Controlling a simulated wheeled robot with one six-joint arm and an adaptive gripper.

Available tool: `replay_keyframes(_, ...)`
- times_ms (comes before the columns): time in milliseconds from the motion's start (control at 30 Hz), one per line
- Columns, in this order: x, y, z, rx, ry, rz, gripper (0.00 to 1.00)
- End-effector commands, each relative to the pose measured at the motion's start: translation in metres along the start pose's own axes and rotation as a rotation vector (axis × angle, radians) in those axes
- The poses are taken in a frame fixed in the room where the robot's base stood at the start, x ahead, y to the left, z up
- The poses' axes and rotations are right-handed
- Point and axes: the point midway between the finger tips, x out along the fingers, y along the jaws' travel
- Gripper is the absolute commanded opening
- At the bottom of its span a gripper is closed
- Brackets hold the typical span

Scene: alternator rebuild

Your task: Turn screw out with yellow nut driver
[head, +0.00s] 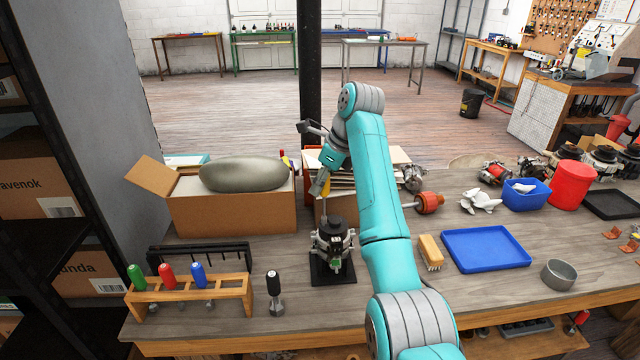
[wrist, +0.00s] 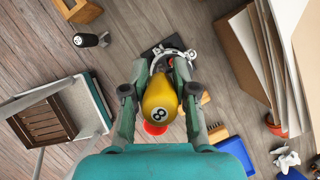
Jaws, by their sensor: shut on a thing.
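The yellow nut driver (wrist: 160,97) is marked 8 on its handle end. My gripper (wrist: 160,82) is shut on it, with one finger on each side of the handle. In the head view my gripper (head: 321,182) holds the driver (head: 326,187) roughly upright, shaft down, above the alternator (head: 333,243). The alternator stands on a black base plate (head: 320,277), and part of it shows beyond the handle in the wrist view (wrist: 176,52). The screw and the driver's tip are hidden or too small, so I cannot tell whether they touch.
A wooden rack (head: 190,296) holds green, red and blue drivers at the front left. A black-handled driver (head: 273,290) stands beside it. A cardboard box (head: 232,212) is behind. A brush (head: 430,252), blue tray (head: 486,248) and grey bowl (head: 558,275) lie right.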

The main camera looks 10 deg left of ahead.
Motion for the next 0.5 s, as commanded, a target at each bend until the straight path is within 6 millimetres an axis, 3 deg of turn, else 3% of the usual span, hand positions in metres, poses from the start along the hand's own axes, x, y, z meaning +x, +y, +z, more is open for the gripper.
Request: replay_keyframes(500,0.0000,-0.0052,0.0014,0.539,-0.001,-0.225,0.00)
